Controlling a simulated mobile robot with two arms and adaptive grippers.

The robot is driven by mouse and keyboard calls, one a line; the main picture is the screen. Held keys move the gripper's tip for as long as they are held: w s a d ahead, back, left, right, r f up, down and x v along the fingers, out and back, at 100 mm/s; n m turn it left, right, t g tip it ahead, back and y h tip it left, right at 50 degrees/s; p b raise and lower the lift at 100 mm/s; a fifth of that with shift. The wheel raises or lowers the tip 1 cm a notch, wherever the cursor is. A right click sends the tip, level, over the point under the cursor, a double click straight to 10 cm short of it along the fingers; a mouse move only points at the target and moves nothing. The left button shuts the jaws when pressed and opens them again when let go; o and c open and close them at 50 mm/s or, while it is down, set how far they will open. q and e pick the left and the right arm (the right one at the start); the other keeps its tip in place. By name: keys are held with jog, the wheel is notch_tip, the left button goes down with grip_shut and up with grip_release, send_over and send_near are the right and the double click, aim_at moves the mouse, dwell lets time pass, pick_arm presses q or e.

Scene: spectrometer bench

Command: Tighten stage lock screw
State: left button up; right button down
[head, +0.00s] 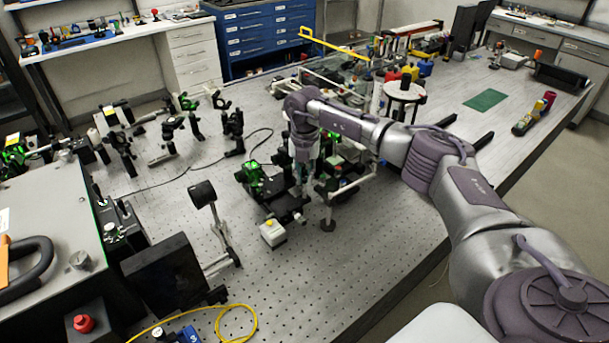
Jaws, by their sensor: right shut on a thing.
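My right arm reaches in from the right, and its wrist bends straight down over the optical table. My right gripper (303,184) is low among the stage parts in the middle of the table. It is shut at the stage, where the lock screw sits. The screw is too small and too hidden to make out between the fingers. The black stage (286,208) carries a green-lit optic mount (252,178) on its left side. My left gripper is out of view.
Posted optics (232,128) crowd the left half of the table. A small white box with a yellow top (272,233) sits just in front of the stage. A black screen (165,275) and a yellow cable (240,320) are at the front left. A green mat (485,100) lies at the right.

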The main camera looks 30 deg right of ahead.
aim_at(305, 178)
jog(key=shift+r, duration=0.1)
jog(key=c, duration=1.1)
grip_release()
notch_tip(305, 178, up, 12)
jog(key=shift+f, duration=0.1)
